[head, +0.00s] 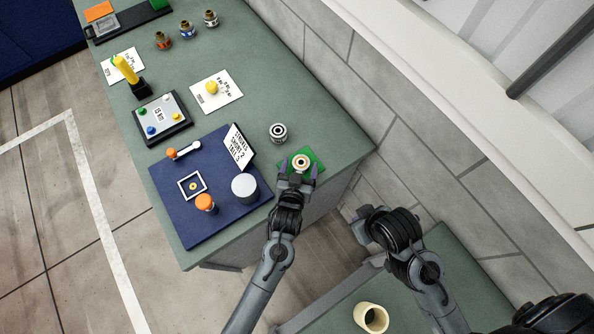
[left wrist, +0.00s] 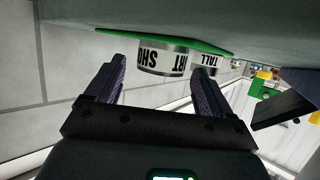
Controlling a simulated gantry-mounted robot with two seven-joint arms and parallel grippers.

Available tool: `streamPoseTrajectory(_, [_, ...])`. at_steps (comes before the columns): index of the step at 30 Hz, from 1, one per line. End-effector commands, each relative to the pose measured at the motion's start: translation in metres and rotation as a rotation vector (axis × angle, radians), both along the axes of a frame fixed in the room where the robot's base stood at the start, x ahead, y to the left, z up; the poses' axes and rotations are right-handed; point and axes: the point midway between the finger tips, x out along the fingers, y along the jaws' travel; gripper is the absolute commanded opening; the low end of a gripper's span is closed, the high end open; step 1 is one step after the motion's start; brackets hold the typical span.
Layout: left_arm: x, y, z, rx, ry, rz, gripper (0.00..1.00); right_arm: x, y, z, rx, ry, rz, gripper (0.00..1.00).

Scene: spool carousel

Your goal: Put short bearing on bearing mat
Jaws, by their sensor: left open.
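The short bearing (head: 301,161), a metal ring marked SHORT, stands on the green bearing mat (head: 317,157) at the table's near right corner. My left gripper (head: 298,170) is open, with its fingers on either side of the bearing. In the left wrist view, which is upside down, the short bearing (left wrist: 160,61) rests against the green mat (left wrist: 120,38), ahead of and between the fingertips (left wrist: 160,70). The tall bearing (head: 278,132) stands off the mat behind it; its TALL label (left wrist: 207,64) shows. My right gripper (head: 360,226) is away from the table, its jaws unclear.
A blue mat (head: 178,212) left of my left gripper holds an orange-capped jar (head: 205,203), a grey-white cylinder (head: 245,187) and a sign (head: 236,147). A cream cup (head: 371,317) stands on the lower right surface. A block wall (head: 345,80) borders the table. Free table lies beyond the tall bearing.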

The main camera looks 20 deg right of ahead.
Motion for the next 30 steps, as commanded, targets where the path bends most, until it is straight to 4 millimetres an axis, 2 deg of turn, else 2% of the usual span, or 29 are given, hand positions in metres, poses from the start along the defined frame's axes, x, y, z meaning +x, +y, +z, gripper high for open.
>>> streamPoseTrajectory(5, [-0.012, 0.008, 0.006, 0.001, 0.0, 0.0, 0.82, 0.0, 0.0, 0.003, -0.002, 0.0, 0.002, 0.0])
streamPoseTrajectory(15, [-0.061, 0.037, 0.027, 0.0, 0.0, 0.0, 0.82, 0.0, -0.002, 0.008, -0.011, -0.001, 0.007, 0.0])
streamPoseTrajectory(21, [-0.084, 0.051, 0.037, 0.0, 0.0, 0.0, 0.82, 0.0, -0.002, 0.009, -0.009, 0.0, 0.006, 0.0])
streamPoseTrajectory(30, [-0.096, 0.058, 0.043, 0.0, -0.001, 0.0, 0.82, 0.0, -0.001, 0.01, -0.005, -0.001, 0.004, 0.0])
